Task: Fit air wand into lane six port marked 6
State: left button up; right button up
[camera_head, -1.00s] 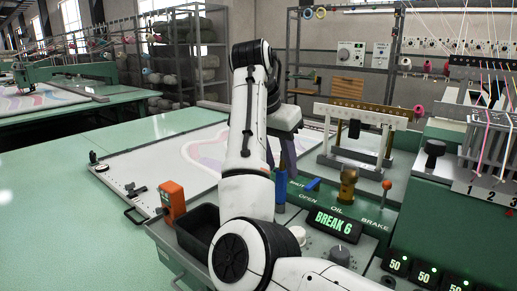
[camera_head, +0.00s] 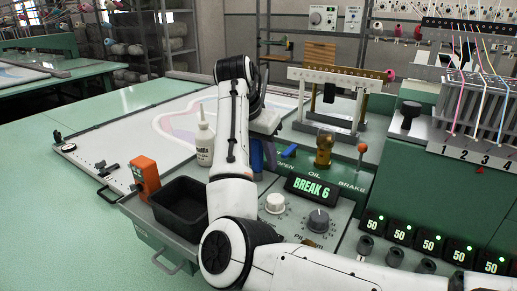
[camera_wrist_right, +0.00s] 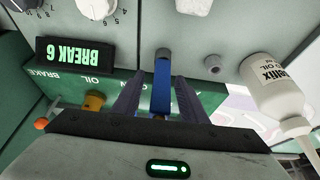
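The blue air wand (camera_wrist_right: 161,88) has a grey tip and lies between the two fingers of my right gripper (camera_wrist_right: 158,85) in the right wrist view. A gap shows beside the wand, so the fingers look open around it. In the head view, the right gripper (camera_head: 264,155) points down at the console's back edge, with its fingers partly hidden by my forearm. A display (camera_head: 311,189) reads BREAK 6. The lane block (camera_head: 470,152) at right shows numbers 1 to 4. The port marked 6 is not in view. My left gripper is not in view.
A white oil bottle (camera_head: 204,142) stands left of my forearm, near a black tray (camera_head: 183,226) and an orange device (camera_head: 145,174). Knobs (camera_head: 318,220), a brass oil fitting (camera_head: 324,148) and the red-tipped brake lever (camera_head: 362,150) stand on the console. The green table at left is clear.

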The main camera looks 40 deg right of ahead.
jog(key=shift+c, duration=0.3)
grip_shut()
jog(key=c, duration=0.8)
grip_release()
grip_shut()
jog(key=shift+r, duration=0.1)
jog(key=shift+r, duration=1.8)
jog(key=shift+f, duration=0.1)
